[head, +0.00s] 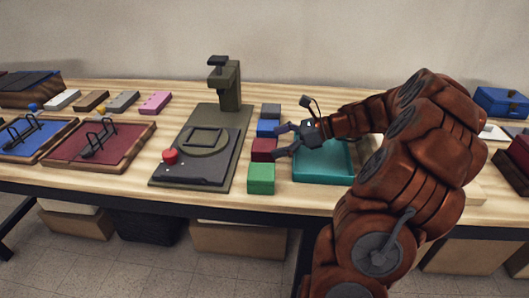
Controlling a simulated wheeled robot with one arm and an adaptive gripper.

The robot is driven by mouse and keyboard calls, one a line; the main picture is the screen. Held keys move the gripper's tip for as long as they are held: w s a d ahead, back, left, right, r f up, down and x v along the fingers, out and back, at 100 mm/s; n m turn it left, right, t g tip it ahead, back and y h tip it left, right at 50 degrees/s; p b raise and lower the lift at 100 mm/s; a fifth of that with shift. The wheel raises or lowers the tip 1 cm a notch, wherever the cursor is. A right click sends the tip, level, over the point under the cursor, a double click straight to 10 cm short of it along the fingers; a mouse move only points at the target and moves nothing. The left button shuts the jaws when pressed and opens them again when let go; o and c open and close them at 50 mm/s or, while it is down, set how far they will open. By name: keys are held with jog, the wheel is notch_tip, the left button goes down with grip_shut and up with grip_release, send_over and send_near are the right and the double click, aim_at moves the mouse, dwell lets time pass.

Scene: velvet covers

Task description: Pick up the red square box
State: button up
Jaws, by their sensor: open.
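A dark red square box (262,150) stands on the table in a short column of boxes. A blue box (267,128) is just behind it and a green box (261,178) is just in front of it. My gripper (278,142) is open, its fingers pointing left toward the blue and red boxes. One fingertip is close to the blue box and the other is at the red box's right edge. I cannot tell whether they touch.
A teal tray (322,176) lies under my gripper, right of the boxes. A dark olive press (205,140) with a red knob (170,156) stands to the left. A grey box (271,110) is at the column's back. A red velvet board (100,148) lies farther left.

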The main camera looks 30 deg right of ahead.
aim_at(267, 144)
jog(key=x, duration=0.4)
jog(key=shift+f, duration=0.1)
jog(key=shift+d, duration=0.1)
jog(key=c, duration=1.3)
